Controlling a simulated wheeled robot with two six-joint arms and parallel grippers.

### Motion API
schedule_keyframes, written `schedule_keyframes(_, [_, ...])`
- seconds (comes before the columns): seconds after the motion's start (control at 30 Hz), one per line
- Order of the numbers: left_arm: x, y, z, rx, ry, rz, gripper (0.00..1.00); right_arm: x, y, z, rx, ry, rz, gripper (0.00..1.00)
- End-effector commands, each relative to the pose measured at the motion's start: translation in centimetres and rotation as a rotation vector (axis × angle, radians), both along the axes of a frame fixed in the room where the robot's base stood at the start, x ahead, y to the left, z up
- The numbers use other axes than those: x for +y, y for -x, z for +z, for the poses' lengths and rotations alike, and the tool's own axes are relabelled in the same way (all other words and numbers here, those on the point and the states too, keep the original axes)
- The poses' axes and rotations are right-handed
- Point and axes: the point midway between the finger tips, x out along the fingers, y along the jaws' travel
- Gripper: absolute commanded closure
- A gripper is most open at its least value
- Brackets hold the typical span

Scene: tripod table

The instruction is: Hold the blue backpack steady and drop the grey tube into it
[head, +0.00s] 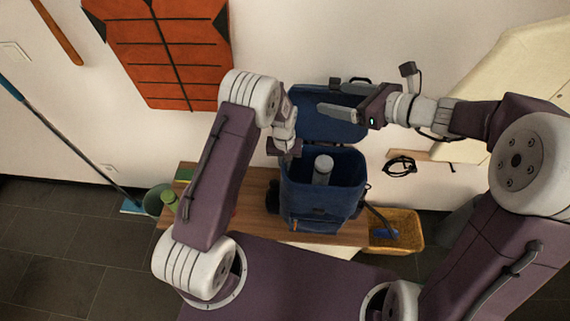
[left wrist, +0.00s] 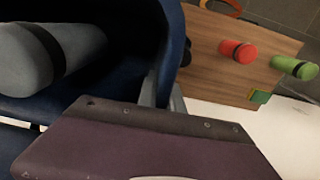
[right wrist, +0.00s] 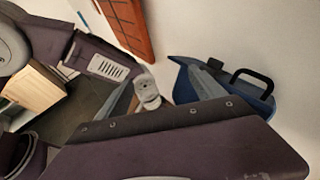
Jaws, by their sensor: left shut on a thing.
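The blue backpack (head: 322,212) stands on the wooden table with its flap (head: 325,122) raised toward the wall. The grey tube (head: 322,172) stands inside its open mouth, its pale top showing and its lower end hidden. The tube, with a dark band, also shows in the left wrist view (left wrist: 85,45). My left gripper (head: 284,147) is shut on the backpack's left rim; its fingertips are partly hidden. My right gripper (head: 342,100) is open and empty, above the mouth in front of the flap. The flap and its black handle show in the right wrist view (right wrist: 255,105).
Red (left wrist: 238,51) and green (left wrist: 294,67) cylinders lie on the wooden table (head: 258,190), left of the backpack. A yellow basket (head: 408,238) with a blue thing is at the right. A green bin (head: 152,204) stands left. A black cable (head: 400,165) hangs behind.

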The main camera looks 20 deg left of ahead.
Motion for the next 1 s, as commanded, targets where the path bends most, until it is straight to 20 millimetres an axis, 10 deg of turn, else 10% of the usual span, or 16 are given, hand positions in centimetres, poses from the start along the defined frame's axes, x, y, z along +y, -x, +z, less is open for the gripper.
schedule_keyframes(0.27, [0.0,-0.1,0.1,-0.002,0.0,0.0,1.0,-1.4,0.5,0.6,-0.001,0.001,-0.004,0.22])
schedule_keyframes(0.7, [0.0,-0.1,0.1,-0.002,0.0,0.0,1.0,-9.4,4.4,4.3,-0.001,0.001,-0.004,0.22])
schedule_keyframes(1.0, [0.0,-0.1,0.1,-0.002,0.0,0.0,1.0,-10.0,4.9,4.6,0.002,0.0,0.001,0.22])
